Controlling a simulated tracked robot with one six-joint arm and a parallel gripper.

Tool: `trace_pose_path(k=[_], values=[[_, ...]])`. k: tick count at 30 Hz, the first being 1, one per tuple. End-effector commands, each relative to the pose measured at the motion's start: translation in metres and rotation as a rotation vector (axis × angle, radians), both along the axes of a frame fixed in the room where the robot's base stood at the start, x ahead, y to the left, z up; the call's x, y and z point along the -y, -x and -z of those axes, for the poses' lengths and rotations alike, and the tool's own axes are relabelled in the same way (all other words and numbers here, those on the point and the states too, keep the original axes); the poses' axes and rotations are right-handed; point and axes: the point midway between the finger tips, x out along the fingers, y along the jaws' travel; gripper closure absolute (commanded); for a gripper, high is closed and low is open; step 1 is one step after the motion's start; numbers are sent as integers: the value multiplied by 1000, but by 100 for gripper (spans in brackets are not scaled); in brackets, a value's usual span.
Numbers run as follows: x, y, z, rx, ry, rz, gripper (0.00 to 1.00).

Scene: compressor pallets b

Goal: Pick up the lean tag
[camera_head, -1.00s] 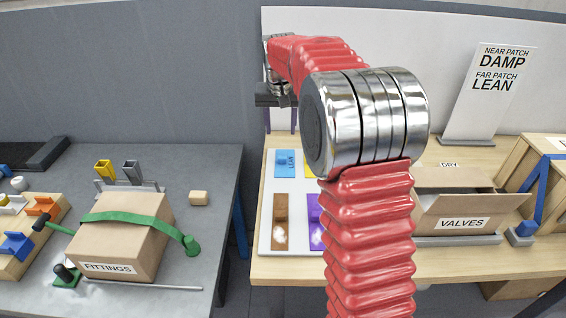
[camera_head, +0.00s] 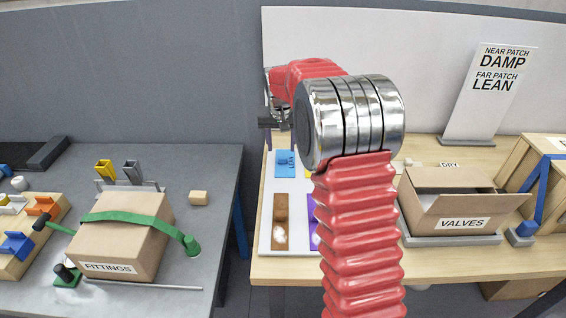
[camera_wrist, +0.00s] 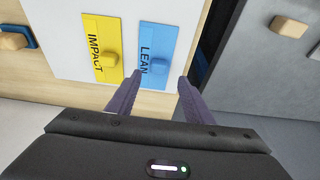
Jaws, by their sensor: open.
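The lean tag is a blue plate (camera_wrist: 157,52) lettered LEAN with a small raised knob. In the wrist view it lies on the white board, just beyond my fingertips. In the head view the blue tag (camera_head: 286,163) lies at the board's far left. My gripper (camera_wrist: 158,82) is open and empty, its two purple-grey fingers pointing toward the tag and apart from it as far as I can tell. In the head view my gripper (camera_head: 272,123) is partly hidden behind my arm, above the far end of the board.
A yellow IMPACT tag (camera_wrist: 102,50) lies beside the blue one. Brown (camera_head: 281,222) and purple (camera_head: 314,224) tags lie nearer on the white board (camera_head: 266,205). The VALVES box (camera_head: 462,205) stands to the right. A gap separates the wooden table from the grey table (camera_head: 215,215).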

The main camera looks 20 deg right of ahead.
Motion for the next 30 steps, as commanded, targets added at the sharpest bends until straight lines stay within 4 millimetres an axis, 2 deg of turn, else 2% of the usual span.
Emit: trace_pose_path(k=[5, 15, 30], values=[[2, -1, 8, -1, 0, 0, 53], [7, -10, 47, 0, 0, 1, 53], [8, -11, 50, 0, 0, 1, 53]])
